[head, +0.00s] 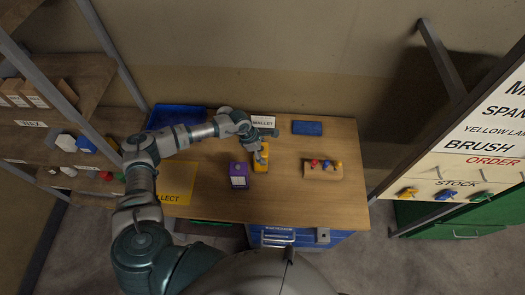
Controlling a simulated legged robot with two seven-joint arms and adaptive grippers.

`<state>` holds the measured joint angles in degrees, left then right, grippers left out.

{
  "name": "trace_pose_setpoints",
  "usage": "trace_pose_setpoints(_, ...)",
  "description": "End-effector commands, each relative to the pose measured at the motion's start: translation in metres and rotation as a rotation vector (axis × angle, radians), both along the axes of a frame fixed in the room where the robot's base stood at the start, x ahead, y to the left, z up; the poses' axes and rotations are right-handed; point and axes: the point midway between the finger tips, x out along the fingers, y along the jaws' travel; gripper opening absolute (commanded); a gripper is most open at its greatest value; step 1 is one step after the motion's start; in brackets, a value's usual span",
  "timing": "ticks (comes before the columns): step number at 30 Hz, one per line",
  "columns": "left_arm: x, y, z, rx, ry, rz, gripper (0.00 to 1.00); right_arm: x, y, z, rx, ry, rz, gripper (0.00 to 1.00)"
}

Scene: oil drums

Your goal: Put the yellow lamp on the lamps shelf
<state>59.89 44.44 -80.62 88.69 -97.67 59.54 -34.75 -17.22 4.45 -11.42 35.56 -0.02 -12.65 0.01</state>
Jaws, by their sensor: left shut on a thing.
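The yellow lamp (261,166) is on or just above the middle of the wooden desk in the head view. My left gripper (262,153) reaches in from the left and is shut on the upper part of the lamp, hiding some of it. Whether the lamp touches the desk top is hard to tell. A shelf rack (62,100) stands at the left with several small items; one shelf label reads "WAX". I cannot make out a label for lamps. My right gripper is not in view.
A purple box (239,175) stands just left of the lamp. A yellow mat (174,183) and a blue tray (178,115) lie further left. A small block with coloured knobs (322,168) is at right. A blue pad (307,128) lies at the back. A lettered board (490,130) stands at far right.

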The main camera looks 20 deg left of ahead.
Motion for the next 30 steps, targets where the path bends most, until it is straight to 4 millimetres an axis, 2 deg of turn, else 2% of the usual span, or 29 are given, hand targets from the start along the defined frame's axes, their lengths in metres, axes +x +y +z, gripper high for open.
trace_pose_setpoints(5, 0.001, -0.001, 0.0, -0.002, -0.004, 0.0, 0.06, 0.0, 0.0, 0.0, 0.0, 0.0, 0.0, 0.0)
trace_pose_setpoints(6, 0.0, 0.0, 0.0, -0.001, -0.003, 0.0, 0.82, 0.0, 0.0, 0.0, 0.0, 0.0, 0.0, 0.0)
trace_pose_setpoints(8, 0.0, 0.0, 0.0, -0.001, -0.003, 0.0, 0.97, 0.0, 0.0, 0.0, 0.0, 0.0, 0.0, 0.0)
trace_pose_setpoints(20, 0.0, 0.002, 0.002, -0.001, -0.002, 0.001, 0.98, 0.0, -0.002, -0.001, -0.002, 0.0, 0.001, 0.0)
trace_pose_setpoints(23, 0.0, 0.007, 0.012, -0.002, -0.004, 0.002, 0.98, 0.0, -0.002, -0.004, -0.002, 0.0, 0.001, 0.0)
trace_pose_setpoints(30, -0.005, 0.026, 0.06, -0.001, -0.006, 0.002, 0.98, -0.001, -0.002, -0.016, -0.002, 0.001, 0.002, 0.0)
